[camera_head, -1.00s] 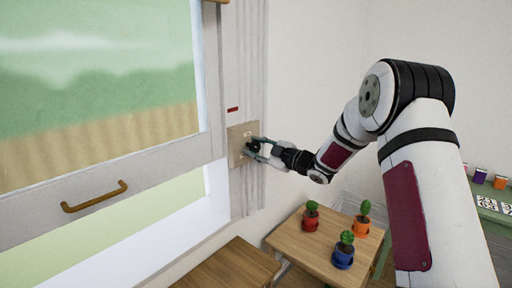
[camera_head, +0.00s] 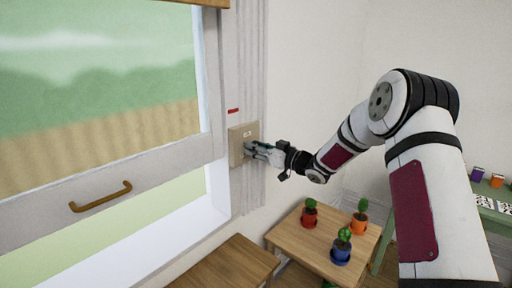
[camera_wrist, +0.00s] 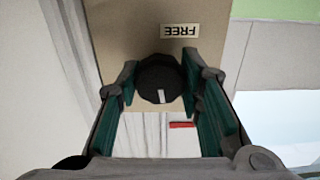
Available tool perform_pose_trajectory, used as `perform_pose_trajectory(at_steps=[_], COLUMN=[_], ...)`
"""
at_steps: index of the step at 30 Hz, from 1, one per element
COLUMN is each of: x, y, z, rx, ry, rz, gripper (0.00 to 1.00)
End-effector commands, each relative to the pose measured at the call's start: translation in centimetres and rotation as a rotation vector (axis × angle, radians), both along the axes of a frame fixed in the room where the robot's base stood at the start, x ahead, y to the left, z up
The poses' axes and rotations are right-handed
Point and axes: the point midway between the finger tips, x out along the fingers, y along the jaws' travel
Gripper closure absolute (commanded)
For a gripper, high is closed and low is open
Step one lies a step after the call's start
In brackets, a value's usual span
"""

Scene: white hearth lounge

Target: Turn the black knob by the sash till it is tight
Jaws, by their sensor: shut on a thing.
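The black knob (camera_wrist: 160,80) is round with a short white mark and sits on a beige plate (camera_head: 236,151) beside the window sash (camera_head: 115,187). In the wrist view the plate has a label reading FREE (camera_wrist: 179,30), seen upside down. The knob's white mark points toward the bottom of that view, away from the label. My gripper (camera_wrist: 160,83) is shut on the knob, one finger on each side. In the head view my gripper (camera_head: 256,149) is at the plate and mostly hides the knob.
A red mark (camera_head: 233,111) is on the wall above the plate. The sash has a wooden handle (camera_head: 101,196). Below stands a small wooden table (camera_head: 310,246) with red, blue and orange potted plants. Another wooden top (camera_head: 230,266) is nearer the window.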

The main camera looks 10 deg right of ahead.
Motion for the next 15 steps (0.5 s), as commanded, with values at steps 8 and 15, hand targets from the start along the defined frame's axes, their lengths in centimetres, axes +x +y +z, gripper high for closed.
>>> perform_pose_trajectory(at_steps=[8, 15], x=[-0.05, -0.05], y=[-0.07, -0.04], z=[-0.19, -0.23], rx=[0.089, 0.117], ry=[0.07, 0.09], rz=[-0.001, -0.001], gripper=[0.94, 0.94])
